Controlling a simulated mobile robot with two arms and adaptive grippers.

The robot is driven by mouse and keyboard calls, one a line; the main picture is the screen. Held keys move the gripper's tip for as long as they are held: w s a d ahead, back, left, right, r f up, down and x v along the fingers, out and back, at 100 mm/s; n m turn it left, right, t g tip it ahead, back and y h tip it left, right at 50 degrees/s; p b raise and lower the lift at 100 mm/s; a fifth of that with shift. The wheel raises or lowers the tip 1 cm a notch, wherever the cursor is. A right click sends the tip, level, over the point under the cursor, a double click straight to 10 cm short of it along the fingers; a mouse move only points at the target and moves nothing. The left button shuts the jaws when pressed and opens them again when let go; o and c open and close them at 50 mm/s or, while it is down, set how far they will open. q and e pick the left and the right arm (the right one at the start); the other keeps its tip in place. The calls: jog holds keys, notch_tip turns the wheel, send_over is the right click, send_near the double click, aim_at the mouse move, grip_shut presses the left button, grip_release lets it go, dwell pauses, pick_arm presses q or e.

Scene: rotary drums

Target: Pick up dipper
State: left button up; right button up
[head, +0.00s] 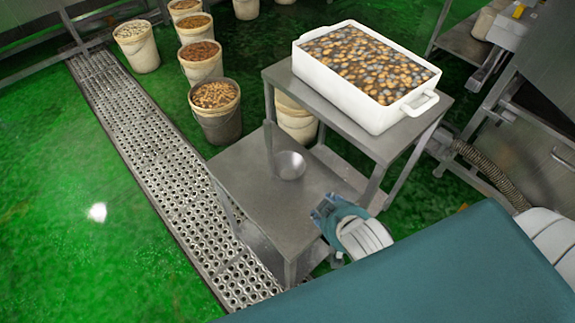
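The dipper (289,166) is a grey metal ladle with a round bowl. It rests on the lower grey metal table (250,202), near the higher table section. Its handle stands up at the left of the bowl. One white and teal arm part is at the front right of the lower table, apart from the dipper.
A white tub (345,95) full of brown and grey pieces in liquid stands on the higher table (278,75). Several filled buckets (216,122) stand on the green floor behind and left. A perforated metal drain strip (150,150) runs along the left. Machinery with a hose (490,175) is at right.

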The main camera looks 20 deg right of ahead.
jog(key=w+d+r+t, duration=0.2)
jog(key=w+r+t, duration=0.4)
jog(key=w+r, duration=0.2)
jog(key=n+t+y, duration=0.3)
jog(key=t+y, duration=0.1)
jog(key=y, duration=0.2)
send_near(272, 134)
jog(key=p+x, duration=0.1)
jog(key=x, duration=0.5)
jog(key=shift+s+a+r, duration=0.1)
jog(key=shift+a+r, duration=0.05)
jog(key=shift+a, duration=0.05)
jog(key=p+x, duration=0.1)
jog(key=x, duration=0.3)
jog(key=shift+w+d+p, duration=0.15)
jog(key=shift+w+p, duration=0.25)
jog(key=shift+w+f, duration=0.25)
jog(key=shift+w, duration=0.15)
jog(key=shift+s, duration=0.1)
grip_shut()
